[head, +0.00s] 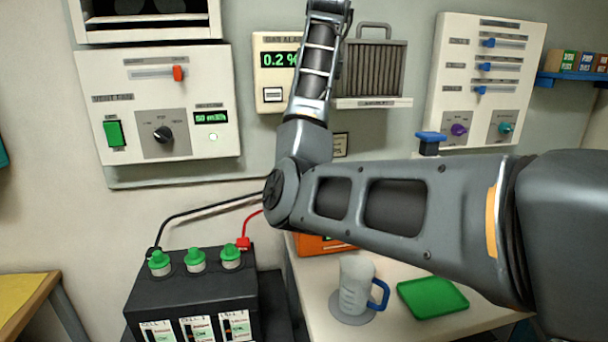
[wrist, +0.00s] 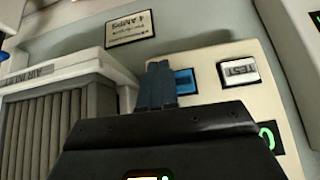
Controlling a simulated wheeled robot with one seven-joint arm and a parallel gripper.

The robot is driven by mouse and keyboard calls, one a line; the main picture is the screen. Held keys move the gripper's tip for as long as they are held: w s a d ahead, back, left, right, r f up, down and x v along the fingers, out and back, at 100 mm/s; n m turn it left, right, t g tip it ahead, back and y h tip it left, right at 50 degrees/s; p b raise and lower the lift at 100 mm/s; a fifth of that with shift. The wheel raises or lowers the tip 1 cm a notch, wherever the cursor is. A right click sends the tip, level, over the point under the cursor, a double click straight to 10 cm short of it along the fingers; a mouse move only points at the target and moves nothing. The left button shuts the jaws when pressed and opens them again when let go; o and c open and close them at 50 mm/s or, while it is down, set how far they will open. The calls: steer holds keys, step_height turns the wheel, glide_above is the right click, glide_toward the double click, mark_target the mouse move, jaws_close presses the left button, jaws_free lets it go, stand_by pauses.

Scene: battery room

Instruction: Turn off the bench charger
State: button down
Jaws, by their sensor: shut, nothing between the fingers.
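An orange case (head: 322,246), perhaps the bench charger, sits at the back of the bench. My arm hides much of it, with a bit of green showing; I cannot see a switch on it. My gripper (wrist: 158,82) shows in the wrist view, its two dark blue fingers shut together and empty. They are in front of the gas alarm panel (wrist: 222,62), overlapping a blue button (wrist: 185,80) beside the TEST button (wrist: 238,72); I cannot tell whether they touch. The gripper is not visible in the head view.
A jug (head: 355,285) and a green tray (head: 432,297) stand on the bench (head: 390,327). A black battery (head: 190,290) with green caps stands left, with black and red leads. Wall panels (head: 160,105) and a ribbed air unit (head: 375,68) are behind my arm.

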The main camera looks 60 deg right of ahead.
steer(key=w+a+f+g+y+p, duration=0.1)
steer(key=a+f+g+y+p, duration=0.1)
steer(key=f, duration=0.8)
steer(key=shift+a+f+n+y+p, duration=0.3)
steer(key=shift+a+n+p, duration=0.15)
steer(key=shift+a, duration=0.15)
steer(key=x, duration=1.2)
steer(key=shift+s+f+b, duration=0.1)
steer(key=shift+f+b, duration=0.1)
steer(key=shift+b, duration=0.15)
steer(key=shift+f, duration=0.8)
